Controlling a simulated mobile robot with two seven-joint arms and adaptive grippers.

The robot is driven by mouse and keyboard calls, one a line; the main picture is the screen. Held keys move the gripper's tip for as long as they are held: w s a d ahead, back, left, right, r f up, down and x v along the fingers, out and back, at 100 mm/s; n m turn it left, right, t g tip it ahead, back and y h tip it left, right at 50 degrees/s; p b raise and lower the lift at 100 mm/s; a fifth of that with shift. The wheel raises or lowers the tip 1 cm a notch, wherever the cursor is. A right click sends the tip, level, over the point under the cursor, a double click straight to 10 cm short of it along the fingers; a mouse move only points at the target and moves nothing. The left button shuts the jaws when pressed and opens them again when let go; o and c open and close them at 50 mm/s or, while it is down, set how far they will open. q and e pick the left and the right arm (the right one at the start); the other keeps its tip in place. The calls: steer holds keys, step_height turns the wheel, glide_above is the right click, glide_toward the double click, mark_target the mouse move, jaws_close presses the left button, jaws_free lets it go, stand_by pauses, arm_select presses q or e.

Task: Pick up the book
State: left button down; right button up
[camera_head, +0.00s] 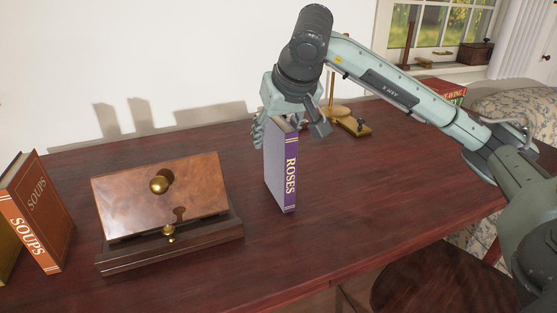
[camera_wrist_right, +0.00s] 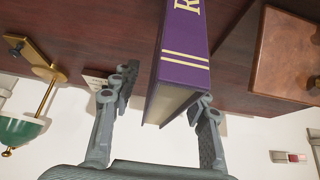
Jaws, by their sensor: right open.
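The purple book marked ROSES (camera_head: 290,178) stands upright on the dark red wooden desk, its spine facing me. My right gripper (camera_head: 289,128) is over the top end of the book, with one finger on each side. It also shows in the right wrist view (camera_wrist_right: 163,92), where its fingers are open around the end of the book (camera_wrist_right: 185,58). One finger is close to the book's side and the other has a clear gap; I cannot tell if either touches. My left gripper is not in view.
A wooden box with a sloped lid and brass knob (camera_head: 160,195) stands left of the book. An orange-brown SOUPS book (camera_head: 38,212) stands at the far left. A brass stand (camera_head: 345,118) is behind the gripper. The desk front (camera_head: 340,245) is clear.

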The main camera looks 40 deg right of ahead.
steer(key=shift+c, duration=0.4)
jaws_close()
steer(key=shift+r, duration=0.1)
